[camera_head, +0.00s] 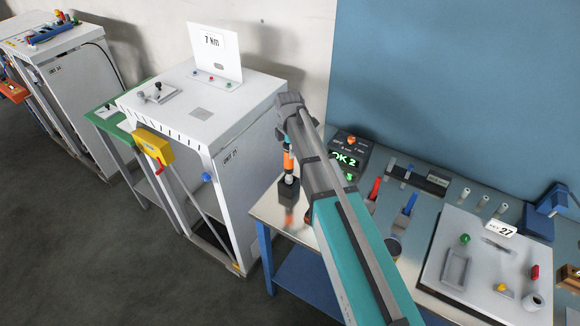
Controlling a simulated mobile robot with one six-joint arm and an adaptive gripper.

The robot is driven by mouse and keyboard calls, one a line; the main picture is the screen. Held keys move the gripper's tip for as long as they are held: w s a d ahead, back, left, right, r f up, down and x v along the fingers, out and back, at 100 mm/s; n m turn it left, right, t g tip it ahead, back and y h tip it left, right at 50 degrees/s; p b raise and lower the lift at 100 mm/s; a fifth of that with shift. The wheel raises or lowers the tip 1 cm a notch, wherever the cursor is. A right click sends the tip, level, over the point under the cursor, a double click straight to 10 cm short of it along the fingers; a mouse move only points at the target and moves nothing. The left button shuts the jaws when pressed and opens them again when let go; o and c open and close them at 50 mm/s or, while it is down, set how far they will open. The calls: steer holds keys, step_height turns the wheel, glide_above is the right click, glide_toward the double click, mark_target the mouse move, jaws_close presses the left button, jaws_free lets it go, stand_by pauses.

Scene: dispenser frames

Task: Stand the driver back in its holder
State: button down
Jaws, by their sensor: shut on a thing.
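The driver (289,160), with an orange body and dark bands, is upright near the left end of the bench. My gripper (286,138) is shut on its upper part, under the end of my arm. The fingers are small and partly hidden by my arm. A dark block that looks like the holder (289,190) stands on the bench directly below the driver. The driver's lower end lines up with the block's top; I cannot tell whether it is inside, touching or just above.
A display box (349,157) reading "OK 2" stands behind my arm. A white cabinet (205,130) is left of the bench (270,212), across a narrow gap.

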mark_target(289, 161)
steer(key=shift+f+b, duration=0.65)
steer(key=shift+f, duration=0.3)
steer(key=shift+f+b, duration=1.85)
steer(key=shift+f, duration=0.15)
steer(key=shift+c, duration=1)
jaws_free()
steer(key=shift+r, duration=0.25)
step_height(289, 161, up, 12)
steer(key=p, duration=1.2)
steer(key=shift+f, duration=0.1)
steer(key=shift+s+d, duration=0.1)
steer(key=shift+s, duration=0.05)
